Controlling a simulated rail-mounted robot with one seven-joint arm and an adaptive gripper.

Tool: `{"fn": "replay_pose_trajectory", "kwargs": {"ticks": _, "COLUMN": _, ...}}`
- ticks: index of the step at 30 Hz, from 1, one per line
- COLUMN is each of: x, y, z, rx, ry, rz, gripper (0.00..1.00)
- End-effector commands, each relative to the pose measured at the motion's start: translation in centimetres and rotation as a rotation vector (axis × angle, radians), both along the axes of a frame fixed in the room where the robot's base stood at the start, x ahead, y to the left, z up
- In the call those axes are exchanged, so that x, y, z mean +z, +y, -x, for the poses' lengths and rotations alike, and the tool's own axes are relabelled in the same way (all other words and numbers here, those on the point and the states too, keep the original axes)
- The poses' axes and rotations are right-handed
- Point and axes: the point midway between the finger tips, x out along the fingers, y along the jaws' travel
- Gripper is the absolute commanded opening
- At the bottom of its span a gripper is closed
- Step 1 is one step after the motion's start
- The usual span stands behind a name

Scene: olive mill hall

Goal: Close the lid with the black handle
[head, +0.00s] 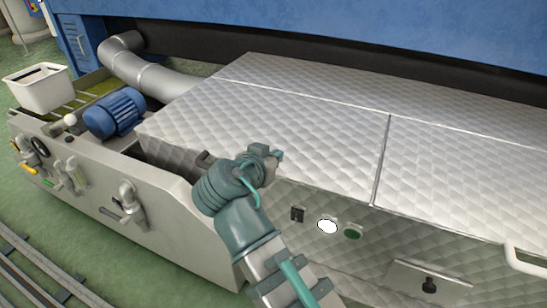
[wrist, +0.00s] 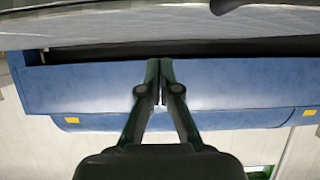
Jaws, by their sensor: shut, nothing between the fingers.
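The left quilted metal lid (head: 290,130) covers the left part of the long machine in the head view. Its near left corner appears raised, with a dark gap under it. A dark piece (head: 204,158) at its front edge, partly behind my arm, may be the black handle. My gripper (head: 277,155) is in front of this edge, and I cannot tell whether it touches it. In the wrist view my gripper (wrist: 160,64) has its fingertips together and empty. A grey surface (wrist: 120,22) crosses the top there, with a dark rounded piece (wrist: 228,4) at the edge.
A right quilted panel (head: 460,165) with a white handle (head: 525,262) adjoins the lid. A white button (head: 327,226), a green button (head: 352,232) and a black knob (head: 429,285) are on the front. A blue motor (head: 114,112) and white bin (head: 38,90) stand left.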

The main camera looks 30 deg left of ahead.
Motion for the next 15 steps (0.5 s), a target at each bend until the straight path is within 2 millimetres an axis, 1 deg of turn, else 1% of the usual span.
{"fn": "replay_pose_trajectory", "kwargs": {"ticks": 1, "x": 1.3, "y": 0.0, "z": -0.1, "rx": -0.001, "ry": 0.000, "rz": 0.000, "gripper": 0.00}}
{"fn": "replay_pose_trajectory", "kwargs": {"ticks": 5, "x": 3.4, "y": -0.2, "z": -0.3, "rx": -0.006, "ry": 0.000, "rz": -0.002, "gripper": 0.00}}
{"fn": "replay_pose_trajectory", "kwargs": {"ticks": 7, "x": 2.4, "y": -0.6, "z": 1.3, "rx": -0.001, "ry": 0.002, "rz": 0.004, "gripper": 0.00}}
{"fn": "replay_pose_trajectory", "kwargs": {"ticks": 9, "x": 1.9, "y": -0.8, "z": 2.8, "rx": -0.001, "ry": 0.001, "rz": 0.004, "gripper": 0.00}}
{"fn": "replay_pose_trajectory", "kwargs": {"ticks": 12, "x": 1.1, "y": -0.9, "z": 4.7, "rx": -0.001, "ry": 0.001, "rz": 0.004, "gripper": 0.00}}
{"fn": "replay_pose_trajectory", "kwargs": {"ticks": 14, "x": -0.1, "y": -0.8, "z": 5.7, "rx": -0.001, "ry": -0.001, "rz": -0.001, "gripper": 0.00}}
{"fn": "replay_pose_trajectory", "kwargs": {"ticks": 15, "x": -0.4, "y": -0.8, "z": 6.3, "rx": -0.002, "ry": 0.000, "rz": -0.001, "gripper": 0.00}}
